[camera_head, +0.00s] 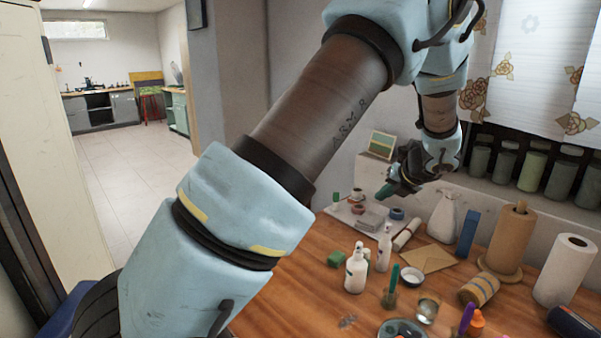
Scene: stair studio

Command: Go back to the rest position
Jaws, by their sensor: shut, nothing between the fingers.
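My arm crosses the picture from the lower left to the upper right, then bends down. My gripper (386,191) hangs above the back of the wooden table, pointing left and a little down. Its fingers are shut with nothing between them. It is above and near a tape roll (397,214) and a grey block (370,221), apparently clear of both. My arm hides part of the table's left side.
The table (300,305) carries white bottles (356,270), an envelope (428,258), a white vase (443,215), a paper roll on a stand (507,240), a white paper roll (566,270) and a glass (427,308). Jars line the sill behind. Open floor (135,170) lies left, through a doorway.

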